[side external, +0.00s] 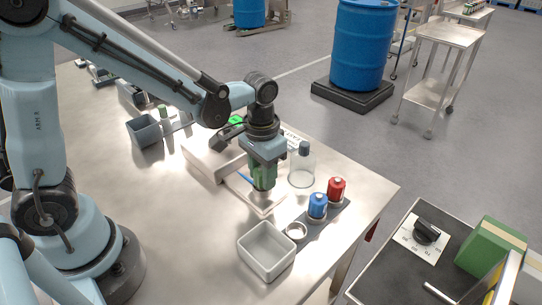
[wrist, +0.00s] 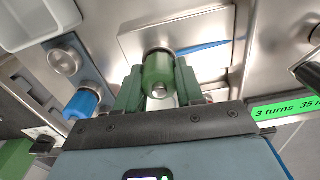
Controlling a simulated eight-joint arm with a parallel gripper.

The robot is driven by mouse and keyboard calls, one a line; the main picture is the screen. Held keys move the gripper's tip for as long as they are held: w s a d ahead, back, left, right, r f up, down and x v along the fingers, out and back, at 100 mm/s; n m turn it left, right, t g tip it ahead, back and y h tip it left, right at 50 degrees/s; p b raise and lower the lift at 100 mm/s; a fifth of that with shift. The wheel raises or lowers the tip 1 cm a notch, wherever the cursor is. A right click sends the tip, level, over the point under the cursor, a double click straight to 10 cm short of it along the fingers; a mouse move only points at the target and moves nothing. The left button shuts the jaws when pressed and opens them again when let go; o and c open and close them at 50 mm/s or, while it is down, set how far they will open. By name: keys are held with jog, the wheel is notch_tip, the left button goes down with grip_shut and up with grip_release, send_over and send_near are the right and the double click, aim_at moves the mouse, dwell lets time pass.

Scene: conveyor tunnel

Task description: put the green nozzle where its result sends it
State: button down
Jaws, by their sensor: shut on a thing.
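My gripper (wrist: 158,92) is shut on the green nozzle (wrist: 158,74), which sits between two green fingers in the wrist view. In the side view my gripper (side external: 262,182) points down just above a shallow metal tray (side external: 270,207) with a blue strip on it. Whether the nozzle touches the tray is hard to tell. A bright green display (wrist: 288,107) in the wrist view reads "3 turns 35" and is cut off by the frame edge. It shows partly behind my wrist in the side view (side external: 236,119).
A blue nozzle (side external: 317,206) and a red nozzle (side external: 336,188) stand on a dark strip, beside a metal ring (side external: 296,232). A pale open bin (side external: 266,250) is at the front, a grey bin (side external: 144,131) at the back left. A clear bottle (side external: 302,170) stands close right of my gripper.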

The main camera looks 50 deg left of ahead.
jog(key=shift+r, duration=1.3)
jog(key=shift+r, duration=0.15)
jog(key=shift+r, duration=0.3)
jog(key=s+d+r, duration=0.1)
jog(key=d+r, duration=0.1)
jog(key=d, duration=0.4)
jog(key=s+d+r, duration=0.2)
jog(key=d, duration=0.5)
jog(key=shift+a+f, duration=0.1)
jog(key=shift+f, duration=3)
jog(key=shift+f, duration=1.25)
